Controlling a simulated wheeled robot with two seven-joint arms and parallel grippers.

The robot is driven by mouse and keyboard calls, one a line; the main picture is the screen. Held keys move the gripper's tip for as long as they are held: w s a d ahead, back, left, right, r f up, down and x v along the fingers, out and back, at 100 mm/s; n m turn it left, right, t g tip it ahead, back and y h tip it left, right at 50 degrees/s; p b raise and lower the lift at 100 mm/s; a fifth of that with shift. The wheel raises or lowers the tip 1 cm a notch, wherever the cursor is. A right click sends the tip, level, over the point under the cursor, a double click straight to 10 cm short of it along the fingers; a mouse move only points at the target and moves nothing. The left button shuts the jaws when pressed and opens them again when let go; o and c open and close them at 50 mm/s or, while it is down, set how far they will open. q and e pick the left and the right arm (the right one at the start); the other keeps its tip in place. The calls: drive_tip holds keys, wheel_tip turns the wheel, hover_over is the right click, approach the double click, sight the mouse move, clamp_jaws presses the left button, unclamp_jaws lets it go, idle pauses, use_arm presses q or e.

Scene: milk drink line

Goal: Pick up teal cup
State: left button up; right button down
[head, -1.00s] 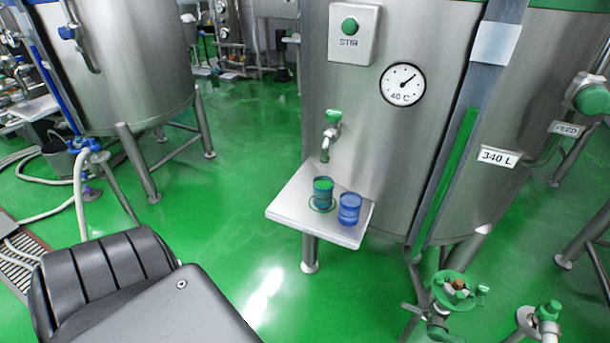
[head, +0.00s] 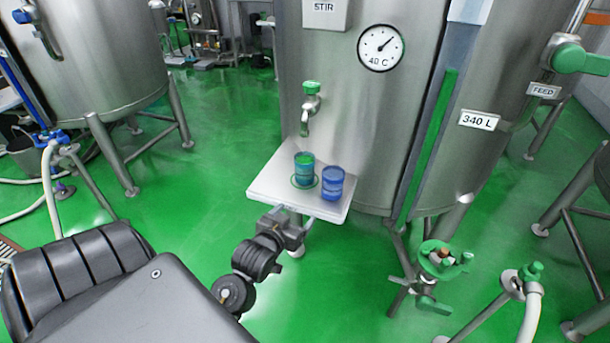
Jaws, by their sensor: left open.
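The teal cup (head: 304,172) stands upright on a small white shelf (head: 266,190) on the front of the steel tank. It stands on a ring mark, below and near a green-handled tap (head: 311,100). A blue cup (head: 332,184) stands close to its right. My left gripper (head: 293,213) is open and empty at the shelf's front edge, nearer to me than both cups and apart from them. Its fingertips are small and partly hard to make out against the shelf. My right gripper is not in view.
The tank (head: 370,120) rises directly behind the shelf, with a gauge (head: 381,48) and a 340 L label (head: 479,121). A green valve (head: 440,262) stands low at the right. The green floor left of the shelf is clear.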

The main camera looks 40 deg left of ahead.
sight(301, 169)
use_arm(q)
drive_tip(key=w+a+r+t, duration=0.1)
drive_tip(key=w+a+r, duration=0.1)
drive_tip(key=w+a+r+y, duration=0.1)
drive_tip(key=w+a+r, duration=0.1)
drive_tip(key=w+a+r+n+t+y, duration=0.1)
drive_tip(key=w, duration=0.2)
drive_tip(key=shift+a+r+t, duration=0.3)
drive_tip(key=shift+a+r, duration=0.1)
drive_tip(key=shift+w+a, duration=0.1)
drive_tip(key=shift+w, duration=0.3)
drive_tip(key=p+x, duration=0.1)
drive_tip(key=x, duration=0.3)
drive_tip(key=shift+w+f, duration=0.1)
drive_tip(key=shift+f, duration=0.05)
drive_tip(key=shift+w, duration=0.5)
drive_tip(key=c, duration=1.1)
drive_tip(key=shift+c, duration=1.1)
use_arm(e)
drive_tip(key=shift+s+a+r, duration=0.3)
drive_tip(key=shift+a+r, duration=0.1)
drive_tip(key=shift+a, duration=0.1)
